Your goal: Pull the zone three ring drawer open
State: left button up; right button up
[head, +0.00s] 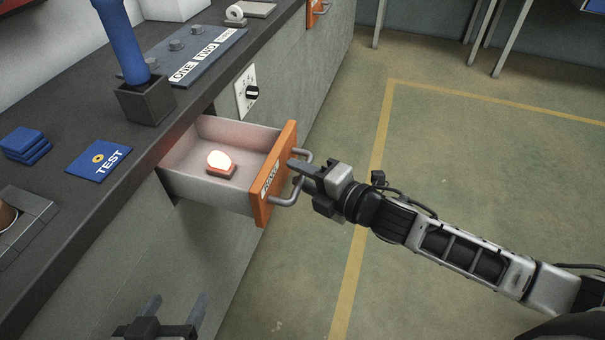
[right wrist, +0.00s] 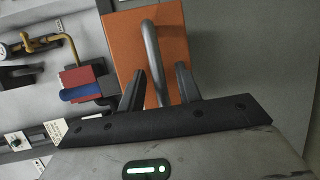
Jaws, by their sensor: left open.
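The drawer (head: 180,188) stands pulled out of the grey cabinet. Its orange front (head: 266,170) carries a small label too blurred to read for sure, and a grey bar handle (head: 287,201). A glowing, rounded piece (head: 219,160) on a small reddish base lies inside. My right gripper (head: 297,168) is at the handle. In the right wrist view its fingers (right wrist: 160,85) stand apart on either side of the handle bar (right wrist: 151,50), with gaps showing, in front of the orange front (right wrist: 120,40). My left gripper (head: 174,308) is open and empty, low beside the cabinet.
A dial (head: 251,92) is on the cabinet face.

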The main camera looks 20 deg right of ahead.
pick_arm(q)
jog(key=shift+r+p, duration=0.1)
jog(key=shift+p, duration=0.25)
pick_arm(e)
jog(key=v, duration=1.6)
jog(key=shift+r, duration=0.1)
pick_arm(q)
jog(key=r+p, duration=0.1)
jog(key=p, duration=0.2)
jog(key=r+p, duration=0.1)
jog(key=p, duration=0.2)
jog(key=shift+a+r+g, duration=0.25)
jog(key=shift+a+g, duration=0.05)
jog(key=shift+g, duration=0.1)
pick_arm(e)
jog(key=s+a+f+m+g+h, duration=0.1)
jog(key=s+a+f+m+h, duration=0.1)
jog(key=m, duration=0.9)
jog(key=s+a+f+m+g+h, duration=0.1)
jog(key=a+f+m+h, duration=0.2)
jog(key=m, duration=0.9)
jog(key=a, duration=0.2)
jog(key=shift+s+a+f+m+g, duration=0.2)
jog(key=shift+s+a+m+g, duration=0.1)
jog(key=shift+s+g, duration=0.1)
